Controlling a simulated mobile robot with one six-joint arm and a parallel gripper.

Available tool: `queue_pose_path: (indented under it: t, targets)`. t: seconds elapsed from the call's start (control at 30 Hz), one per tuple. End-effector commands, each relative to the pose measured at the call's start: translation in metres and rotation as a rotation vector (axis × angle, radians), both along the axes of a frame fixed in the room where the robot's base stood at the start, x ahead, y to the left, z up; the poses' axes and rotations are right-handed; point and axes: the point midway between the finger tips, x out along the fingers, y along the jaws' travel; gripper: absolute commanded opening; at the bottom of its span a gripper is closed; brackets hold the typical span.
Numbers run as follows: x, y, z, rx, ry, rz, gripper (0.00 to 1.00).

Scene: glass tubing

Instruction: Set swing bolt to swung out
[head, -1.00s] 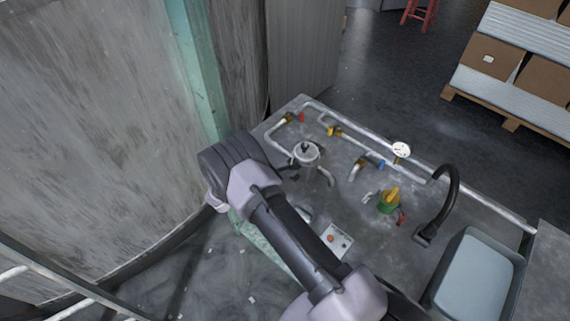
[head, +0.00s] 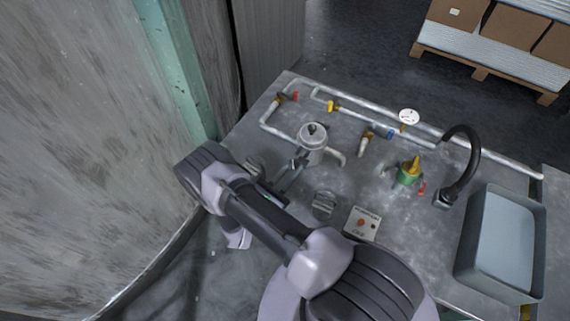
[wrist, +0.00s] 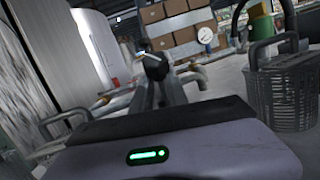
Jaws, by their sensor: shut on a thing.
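The grey cylindrical housing (head: 313,146) with a dark knob on its lid stands on the bench among the pipes in the head view. The swing bolt (head: 300,157) seems to be the small dark part on its near left side. My gripper (head: 288,177) reaches it from the lower left. In the wrist view my gripper's fingers (wrist: 157,92) converge on a dark rounded piece (wrist: 155,66), which appears to be the bolt's end. The fingers are shut on it. The bolt's exact angle is too small to tell.
A mesh basket (head: 324,204) stands right of my gripper; it is close in the wrist view (wrist: 286,97). A button box (head: 362,224), a green valve (head: 409,174), a gauge (head: 408,117), a black tap (head: 466,155) and a sink (head: 499,240) lie further right.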

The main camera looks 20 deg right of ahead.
Motion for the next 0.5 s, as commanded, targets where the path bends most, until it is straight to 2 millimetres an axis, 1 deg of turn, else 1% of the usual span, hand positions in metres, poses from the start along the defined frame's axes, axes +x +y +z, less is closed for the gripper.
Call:
queue_pose_path:
  t: [0.43,0.47,0.5]
  targets:
    - [-0.0022,0.0002,0.0003,-0.006,-0.008,0.002,0.00]
    - [-0.0022,0.0002,0.0003,-0.006,-0.008,0.002,0.23]
    - [-0.0023,0.0002,0.0003,-0.006,-0.008,0.002,0.31]
